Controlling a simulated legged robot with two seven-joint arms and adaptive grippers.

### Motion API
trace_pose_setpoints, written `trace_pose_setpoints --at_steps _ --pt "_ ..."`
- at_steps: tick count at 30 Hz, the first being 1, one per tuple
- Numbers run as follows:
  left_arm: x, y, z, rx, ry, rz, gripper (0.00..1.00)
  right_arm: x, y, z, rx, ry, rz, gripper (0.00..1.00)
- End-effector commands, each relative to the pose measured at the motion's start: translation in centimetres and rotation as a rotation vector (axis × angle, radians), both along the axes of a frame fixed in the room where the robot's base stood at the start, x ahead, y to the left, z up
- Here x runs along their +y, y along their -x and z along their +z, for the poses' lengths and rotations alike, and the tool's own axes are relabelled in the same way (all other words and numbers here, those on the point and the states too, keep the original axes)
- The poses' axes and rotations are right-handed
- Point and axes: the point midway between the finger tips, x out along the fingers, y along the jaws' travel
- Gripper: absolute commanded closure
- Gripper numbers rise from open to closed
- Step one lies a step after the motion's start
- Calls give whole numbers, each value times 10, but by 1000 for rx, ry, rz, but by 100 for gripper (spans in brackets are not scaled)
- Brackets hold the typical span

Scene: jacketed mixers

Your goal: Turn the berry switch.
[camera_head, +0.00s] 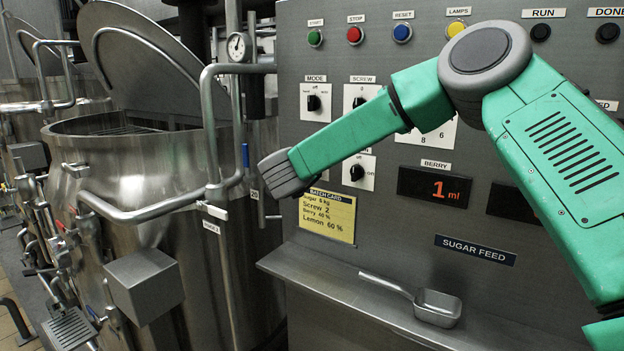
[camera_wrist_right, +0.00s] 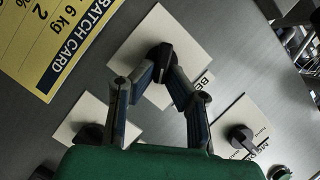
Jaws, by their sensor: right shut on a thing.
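In the right wrist view, the berry switch is a black knob (camera_wrist_right: 162,53) on a white square plate (camera_wrist_right: 132,48). The letters "BE" show on the label beside it. My right gripper (camera_wrist_right: 162,76) is shut on this knob, one finger on each side. In the head view, my green right arm comes in from the right and its grey end (camera_head: 284,177) is close to the panel. Which mark the knob points at cannot be read. My left gripper is not in view.
The yellow batch card (camera_head: 327,216) is just below the switch. Another off/on switch (camera_head: 357,172) is to its right and the MODE switch (camera_head: 314,103) is above. A metal scoop (camera_head: 437,308) lies on the ledge. Steel pipes and a jacketed mixer (camera_head: 170,240) stand left.

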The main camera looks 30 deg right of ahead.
Motion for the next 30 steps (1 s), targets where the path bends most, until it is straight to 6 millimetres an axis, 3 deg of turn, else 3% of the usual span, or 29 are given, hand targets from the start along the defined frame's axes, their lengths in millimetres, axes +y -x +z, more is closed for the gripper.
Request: trace_pose_setpoints --at_steps 1,15,21,30 --pt "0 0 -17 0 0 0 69 1 0 -13 -32 -21 4 100" --pt "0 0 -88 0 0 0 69 1 1 -16 -378 -164 5 100" --pt "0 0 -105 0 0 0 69 1 1 -16 -458 -198 5 100" --pt "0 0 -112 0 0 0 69 1 1 -14 -506 -218 4 100"
